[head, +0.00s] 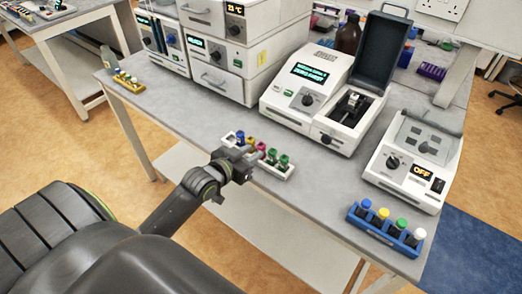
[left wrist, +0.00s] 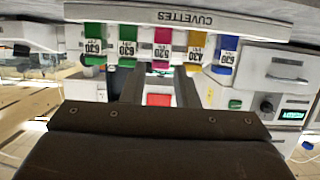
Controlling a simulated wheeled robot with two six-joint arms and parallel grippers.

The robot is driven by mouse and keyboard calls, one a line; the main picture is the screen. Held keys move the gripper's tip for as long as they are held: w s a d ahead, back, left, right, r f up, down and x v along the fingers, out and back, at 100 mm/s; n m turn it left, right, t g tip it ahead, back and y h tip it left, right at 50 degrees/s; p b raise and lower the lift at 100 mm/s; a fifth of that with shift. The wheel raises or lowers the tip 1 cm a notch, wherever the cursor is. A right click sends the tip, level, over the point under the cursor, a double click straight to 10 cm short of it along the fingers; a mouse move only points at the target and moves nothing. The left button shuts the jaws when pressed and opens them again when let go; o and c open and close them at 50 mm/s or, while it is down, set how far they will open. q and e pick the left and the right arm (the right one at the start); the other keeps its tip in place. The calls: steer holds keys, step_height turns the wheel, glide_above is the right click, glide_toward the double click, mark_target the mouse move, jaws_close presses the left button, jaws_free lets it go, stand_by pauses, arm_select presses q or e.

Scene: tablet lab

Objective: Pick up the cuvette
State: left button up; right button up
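A white rack labelled CUVETTES (left wrist: 185,17) holds a row of cuvettes and appears upside down in the left wrist view. In that view they are blue (left wrist: 226,50), yellow (left wrist: 196,47), magenta (left wrist: 162,45) and two green ones (left wrist: 127,45). In the head view the rack (head: 284,174) stands at the bench's front edge. My left gripper (head: 243,160) is at its front side and hides part of it. The left fingers (left wrist: 158,92) are apart, facing the magenta cuvette. A red patch shows between them; I cannot tell what it is. My right gripper is out of view.
A blue rack (head: 378,236) with several capped vials stands at the bench's front right. A photometer (head: 313,101) with a raised lid and a device showing OFF (head: 411,166) stand behind. Stacked white instruments (head: 222,52) are at back left. Grey bench (head: 190,108) is clear left of the cuvettes.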

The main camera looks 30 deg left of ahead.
mark_target(259, 147)
arm_select(q)
steer(key=x, duration=0.4)
steer(key=shift+r+p, duration=0.15)
steer(key=shift+p, duration=0.2)
jaws_close()
